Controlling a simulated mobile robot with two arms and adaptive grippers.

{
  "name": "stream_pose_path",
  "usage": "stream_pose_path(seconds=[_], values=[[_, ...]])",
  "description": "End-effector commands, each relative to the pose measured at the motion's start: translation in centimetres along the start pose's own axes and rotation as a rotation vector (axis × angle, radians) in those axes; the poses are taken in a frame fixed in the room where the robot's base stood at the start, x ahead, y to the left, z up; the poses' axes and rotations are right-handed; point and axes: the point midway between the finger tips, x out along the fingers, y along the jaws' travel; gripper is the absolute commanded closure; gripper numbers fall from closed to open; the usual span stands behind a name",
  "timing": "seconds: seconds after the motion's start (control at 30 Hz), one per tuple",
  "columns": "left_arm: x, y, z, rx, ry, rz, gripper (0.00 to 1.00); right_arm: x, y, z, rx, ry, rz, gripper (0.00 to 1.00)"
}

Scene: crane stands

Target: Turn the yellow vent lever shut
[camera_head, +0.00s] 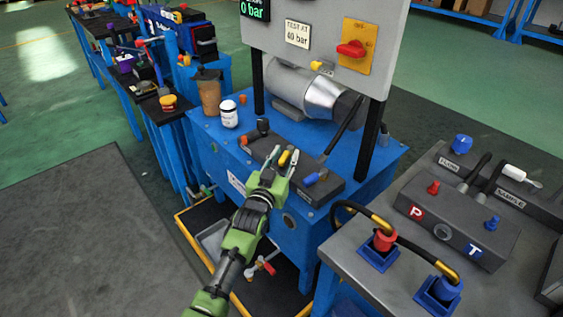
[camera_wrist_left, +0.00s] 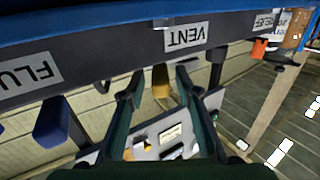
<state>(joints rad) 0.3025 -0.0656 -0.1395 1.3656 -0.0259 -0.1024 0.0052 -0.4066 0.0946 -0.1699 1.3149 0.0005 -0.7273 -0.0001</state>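The yellow vent lever (camera_head: 284,157) sits on the dark valve block (camera_head: 326,188) on the blue bench. My left gripper (camera_head: 283,161) reaches over the block, its two fingers apart on either side of the lever. In the left wrist view the yellow lever (camera_wrist_left: 160,80) shows between the two spread fingers (camera_wrist_left: 157,84), beside the VENT label (camera_wrist_left: 186,36). A gap seems to remain between the lever and the fingers; I cannot tell whether either one touches. My right gripper is in neither view.
A blue lever (camera_head: 315,177) sits right of the vent lever, and a black knob (camera_head: 263,126) stands behind it. A white bottle (camera_head: 229,114) and a brown cup (camera_head: 209,92) stand at the bench's left. A panel with a red switch (camera_head: 351,48) rises behind.

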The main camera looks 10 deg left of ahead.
Motion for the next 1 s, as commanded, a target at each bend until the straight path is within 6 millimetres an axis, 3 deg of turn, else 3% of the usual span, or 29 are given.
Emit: stream_pose_path(seconds=[0.17, 0.6, 0.8, 1.0], values=[[-1.9, 0.0, 0.1, 0.000, -0.001, 0.000, 0.69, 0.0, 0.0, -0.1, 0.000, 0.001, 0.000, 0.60], [-10.1, 0.0, 0.1, 0.000, -0.001, 0.001, 0.69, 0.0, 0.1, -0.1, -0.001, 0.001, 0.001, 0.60], [-11.7, 0.1, 0.0, 0.000, 0.000, 0.001, 0.69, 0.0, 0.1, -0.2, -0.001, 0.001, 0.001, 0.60], [-11.8, 0.1, 0.0, 0.000, 0.001, 0.001, 0.69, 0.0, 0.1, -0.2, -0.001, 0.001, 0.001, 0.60]])
